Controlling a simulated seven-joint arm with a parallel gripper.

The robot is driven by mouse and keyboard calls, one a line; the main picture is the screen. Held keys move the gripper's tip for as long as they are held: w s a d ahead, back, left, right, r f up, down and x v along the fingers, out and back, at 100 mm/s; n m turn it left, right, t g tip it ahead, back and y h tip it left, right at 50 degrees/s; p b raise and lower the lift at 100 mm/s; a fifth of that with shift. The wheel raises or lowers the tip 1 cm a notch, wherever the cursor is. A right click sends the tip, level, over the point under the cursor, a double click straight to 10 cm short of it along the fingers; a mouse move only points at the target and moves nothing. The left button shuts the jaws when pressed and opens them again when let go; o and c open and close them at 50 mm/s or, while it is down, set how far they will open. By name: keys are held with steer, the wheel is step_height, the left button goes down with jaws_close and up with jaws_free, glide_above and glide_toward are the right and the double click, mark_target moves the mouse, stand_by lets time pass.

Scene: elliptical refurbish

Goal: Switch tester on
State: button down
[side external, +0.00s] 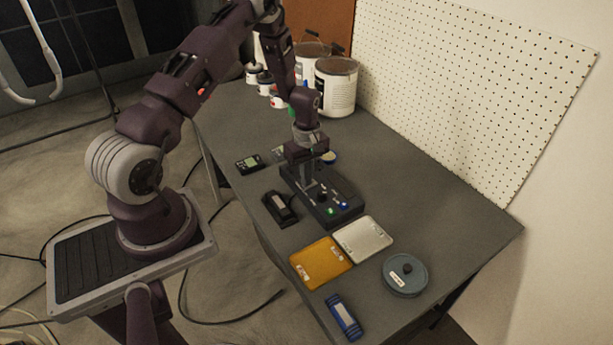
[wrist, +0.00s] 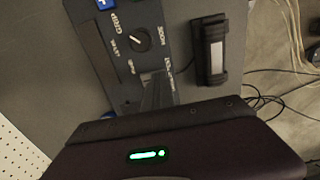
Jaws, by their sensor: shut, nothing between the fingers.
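The tester appears to be the dark box (side external: 350,214) on the grey table, with a lit green spot (side external: 331,211) and a lit blue spot (side external: 344,205) on its top near the front end. In the wrist view its panel (wrist: 118,22) shows a round black knob (wrist: 138,41) with white lettering around it. My gripper (side external: 308,185) points down over the rear part of the box. Its shut fingers also show in the wrist view (wrist: 156,78), beside the knob and over part of the lettering. I cannot tell whether the fingertips touch the panel. The panel beneath my fingers is hidden.
A black holder with a grey cylinder (side external: 280,207) stands left of the box. A small green-screened device (side external: 249,163) lies behind it. A yellow plate (side external: 322,263), white plate (side external: 363,239), blue item (side external: 344,317) and round disc (side external: 405,275) lie in front. Cans (side external: 337,88) stand behind.

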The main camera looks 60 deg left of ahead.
steer(key=shift+s+f, duration=0.5)
steer(key=shift+s, duration=0.1)
steer(key=shift+a, duration=0.1)
steer(key=shift+w+r, duration=0.25)
steer(key=shift+w, duration=0.8)
steer(key=shift+w+r, duration=0.1)
steer(key=shift+r, duration=0.3)
step_height(320, 180, up, 14)
steer(key=s, duration=0.1)
steer(key=shift+s+f, duration=0.15)
steer(key=shift+s, duration=0.05)
